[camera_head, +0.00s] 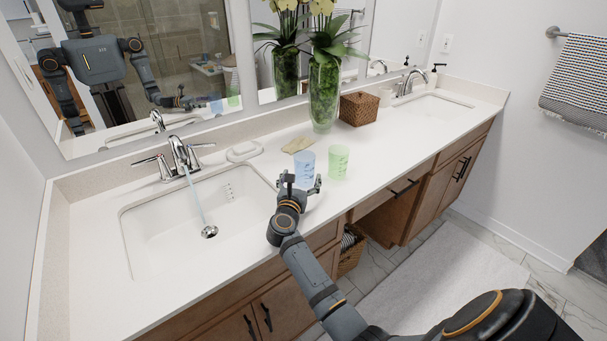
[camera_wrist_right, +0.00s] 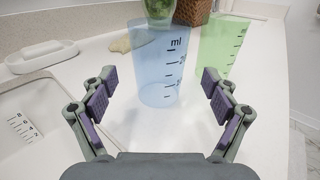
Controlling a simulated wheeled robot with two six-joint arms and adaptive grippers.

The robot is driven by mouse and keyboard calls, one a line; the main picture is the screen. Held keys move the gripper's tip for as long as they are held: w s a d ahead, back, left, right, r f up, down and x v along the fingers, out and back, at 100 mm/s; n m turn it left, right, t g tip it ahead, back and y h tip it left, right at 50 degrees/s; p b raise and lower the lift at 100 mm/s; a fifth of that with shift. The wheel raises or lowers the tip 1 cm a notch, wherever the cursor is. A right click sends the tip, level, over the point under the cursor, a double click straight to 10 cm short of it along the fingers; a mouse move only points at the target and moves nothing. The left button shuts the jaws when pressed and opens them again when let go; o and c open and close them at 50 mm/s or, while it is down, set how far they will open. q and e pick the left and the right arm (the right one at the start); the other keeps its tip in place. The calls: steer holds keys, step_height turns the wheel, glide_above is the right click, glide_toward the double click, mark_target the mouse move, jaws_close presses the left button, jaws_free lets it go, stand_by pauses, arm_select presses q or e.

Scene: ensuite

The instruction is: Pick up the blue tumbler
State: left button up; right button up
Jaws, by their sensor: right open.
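The blue tumbler (camera_head: 305,163) is translucent and stands upright on the white counter, just right of the near sink. My right gripper (camera_head: 302,185) is open and close in front of it in the head view. In the right wrist view the blue tumbler (camera_wrist_right: 158,68), with dark measuring marks, stands ahead of the open fingers of my right gripper (camera_wrist_right: 158,88), roughly centred between them. Nothing is between the finger pads. My left gripper does not show directly.
A green tumbler (camera_head: 338,161) stands close right of the blue one. A soap dish (camera_head: 244,152), a tan sponge-like item (camera_head: 298,145), a glass flower vase (camera_head: 324,95) and a woven box (camera_head: 358,108) stand behind. The sink (camera_head: 195,220) is at left, with its tap running.

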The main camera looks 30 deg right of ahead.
mark_target(303, 175)
steer(key=shift+w+d, duration=0.1)
steer(key=x, duration=0.4)
steer(key=shift+f+p, duration=0.15)
steer(key=shift+p, duration=0.2)
steer(key=shift+w+d+f, duration=0.15)
steer(key=shift+w+d, duration=0.15)
steer(key=shift+w, duration=0.05)
steer(key=shift+c, duration=0.5)
steer(key=c, duration=1.2)
steer(key=shift+o, duration=0.2)
